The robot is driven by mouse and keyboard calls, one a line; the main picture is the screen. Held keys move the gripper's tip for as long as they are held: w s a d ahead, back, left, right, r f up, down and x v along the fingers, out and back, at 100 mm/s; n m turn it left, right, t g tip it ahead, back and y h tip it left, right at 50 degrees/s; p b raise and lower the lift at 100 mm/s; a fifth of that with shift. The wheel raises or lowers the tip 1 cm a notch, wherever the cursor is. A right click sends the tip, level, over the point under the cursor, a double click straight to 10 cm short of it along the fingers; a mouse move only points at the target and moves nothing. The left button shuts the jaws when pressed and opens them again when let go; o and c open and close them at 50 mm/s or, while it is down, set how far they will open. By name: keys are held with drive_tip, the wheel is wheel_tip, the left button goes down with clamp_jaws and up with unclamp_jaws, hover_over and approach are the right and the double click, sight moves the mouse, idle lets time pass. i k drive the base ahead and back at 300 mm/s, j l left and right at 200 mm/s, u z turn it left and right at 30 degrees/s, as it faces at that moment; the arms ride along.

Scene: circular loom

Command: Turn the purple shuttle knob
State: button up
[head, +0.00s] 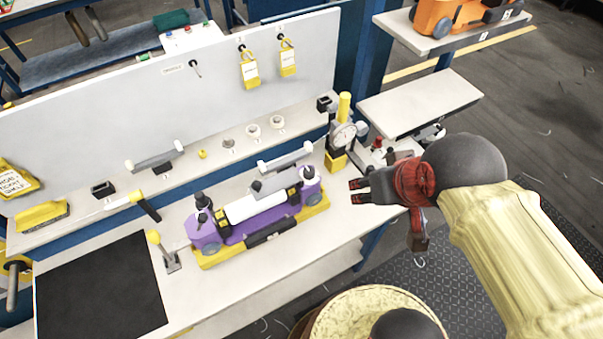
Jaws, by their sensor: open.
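The purple shuttle (257,221) lies on a yellow base (262,240) on the white bench, with a white roll along its top. A black knob (202,200) stands upright at its left end. A smaller dark-topped part (308,172) stands at its right end; I cannot tell whether it is a knob too. My gripper (353,191) is open and empty, to the right of the shuttle and apart from it. Its fingers point left, toward the shuttle's right end.
A dial gauge (343,136) on a yellow stand is just behind my gripper. A yellow-knobbed lever (155,239) and a black mat (98,292) are left of the shuttle. Small parts line the shelf behind. The bench front (300,254) is clear.

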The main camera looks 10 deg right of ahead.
sight(308, 172)
drive_tip(key=j+u, duration=0.1)
drive_tip(key=u, duration=1.25)
drive_tip(key=i+j+u, duration=0.15)
drive_tip(key=i+j, duration=0.15)
drive_tip(key=j, duration=0.2)
drive_tip(key=i+j+u, duration=0.15)
drive_tip(key=i+j, duration=0.2)
drive_tip(key=j, duration=0.05)
